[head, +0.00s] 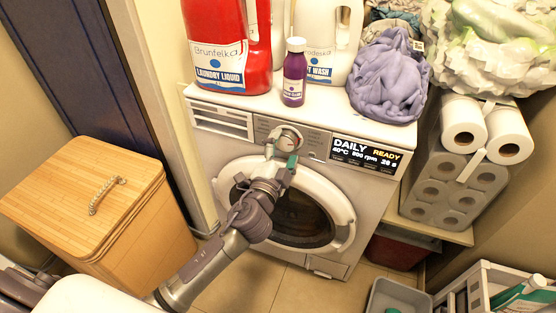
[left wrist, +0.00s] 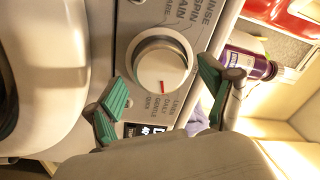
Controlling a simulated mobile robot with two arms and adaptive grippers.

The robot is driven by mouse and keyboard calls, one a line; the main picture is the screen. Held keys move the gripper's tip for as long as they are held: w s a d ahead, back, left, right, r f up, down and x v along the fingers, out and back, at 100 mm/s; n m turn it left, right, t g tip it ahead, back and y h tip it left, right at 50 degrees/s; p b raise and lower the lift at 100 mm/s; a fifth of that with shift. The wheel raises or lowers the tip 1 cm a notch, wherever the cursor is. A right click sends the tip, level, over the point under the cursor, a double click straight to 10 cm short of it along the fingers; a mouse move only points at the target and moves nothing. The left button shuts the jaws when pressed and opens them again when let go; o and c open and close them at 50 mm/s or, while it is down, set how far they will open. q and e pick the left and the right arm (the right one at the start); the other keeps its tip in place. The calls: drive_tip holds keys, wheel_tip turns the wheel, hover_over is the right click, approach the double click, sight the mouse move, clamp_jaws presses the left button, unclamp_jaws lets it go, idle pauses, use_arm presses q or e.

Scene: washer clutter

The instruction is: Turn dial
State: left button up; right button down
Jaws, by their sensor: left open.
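The washer (head: 320,120) stands against the wall with its round door closed. Its white dial (head: 287,138) is on the top panel; in the left wrist view the dial (left wrist: 163,68) shows a red mark on its lower part, with printed program names around it. The display (head: 365,154) reads DAILY, READY, 40°C, 800 rpm. My left gripper (head: 281,156) is open, its green fingertips just in front of and below the dial. In the left wrist view the dial lies between the spread fingers of my gripper (left wrist: 162,86), and contact cannot be told. My right gripper is not in view.
A red laundry liquid jug (head: 228,45), a purple bottle (head: 294,72), a white jug (head: 325,45) and a purple cloth (head: 390,80) crowd the washer top. A wooden hamper (head: 85,190) stands left. Paper rolls (head: 463,125) fill the right shelf.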

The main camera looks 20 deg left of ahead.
use_arm(q)
drive_tip(key=s, duration=1.1)
drive_tip(key=shift+s+f, duration=0.15)
drive_tip(key=shift+f, duration=0.1)
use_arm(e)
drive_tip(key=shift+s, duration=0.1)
use_arm(q)
drive_tip(key=shift+a, duration=0.1)
